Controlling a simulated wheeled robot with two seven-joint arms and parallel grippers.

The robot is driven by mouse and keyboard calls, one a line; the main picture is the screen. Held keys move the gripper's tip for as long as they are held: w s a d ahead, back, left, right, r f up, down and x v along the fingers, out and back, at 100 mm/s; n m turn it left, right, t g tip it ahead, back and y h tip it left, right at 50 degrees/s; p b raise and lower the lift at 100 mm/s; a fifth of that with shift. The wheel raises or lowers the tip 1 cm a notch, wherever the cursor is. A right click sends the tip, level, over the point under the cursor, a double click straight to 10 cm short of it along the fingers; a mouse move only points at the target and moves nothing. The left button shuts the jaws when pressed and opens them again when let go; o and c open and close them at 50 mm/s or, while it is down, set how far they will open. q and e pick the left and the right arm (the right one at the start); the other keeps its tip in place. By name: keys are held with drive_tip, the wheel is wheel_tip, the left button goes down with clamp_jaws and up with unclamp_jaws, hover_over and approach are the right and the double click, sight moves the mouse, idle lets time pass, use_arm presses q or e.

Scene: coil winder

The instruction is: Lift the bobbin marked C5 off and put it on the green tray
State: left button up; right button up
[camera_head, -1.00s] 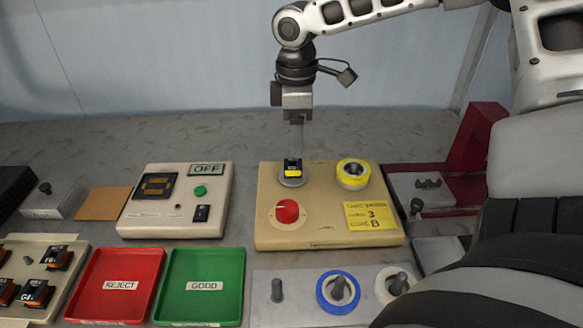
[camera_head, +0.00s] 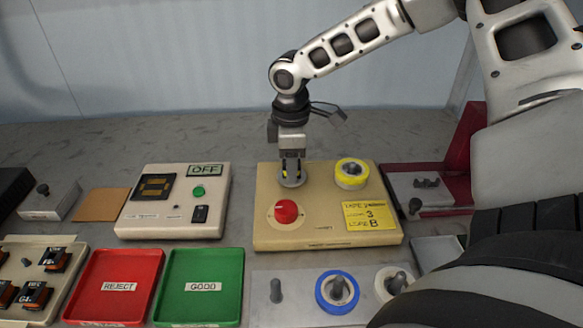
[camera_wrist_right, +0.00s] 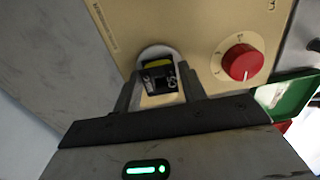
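The bobbin (camera_head: 291,171) is a small black piece with a yellow band. It stands at the winder's round grey seat on the left of the beige coil winder (camera_head: 330,235). In the right wrist view the bobbin (camera_wrist_right: 158,76) shows light marks on its face that are hard to read. My right gripper (camera_head: 291,175) points straight down with one finger on each side of the bobbin, and slim gaps seem to show, so it looks open around it. The green tray (camera_head: 205,265), labelled GOOD, is empty at the front, left of the winder. My left gripper is not in view.
The red REJECT tray (camera_head: 118,270) lies left of the green one. A control box (camera_head: 165,225) reading OFF stands behind them. The winder carries a red knob (camera_head: 286,211) and a yellow tape roll (camera_head: 351,173). A rack at far left holds several bobbins.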

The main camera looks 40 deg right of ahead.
drive_tip(key=c, duration=0.6)
wheel_tip(320, 180, up, 18)
drive_tip(key=shift+r+p, duration=0.1)
drive_tip(key=shift+p, duration=0.55)
